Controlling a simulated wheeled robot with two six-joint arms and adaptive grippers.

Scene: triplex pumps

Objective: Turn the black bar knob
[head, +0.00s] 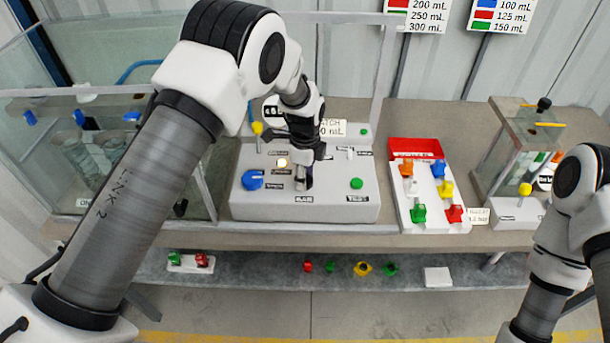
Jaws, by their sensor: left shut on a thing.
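The control panel (330,208) is a light grey sloped box on the bench. My left gripper (303,176) points down onto the middle of its top face. It is shut on the black bar knob (308,180), which is mostly hidden by the fingers, so its exact angle cannot be read. My right arm stands at the right edge, and its gripper is out of the picture.
Clear tank walls (205,190) rise close on the left. Several loose parts lie on the lower shelf (340,277).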

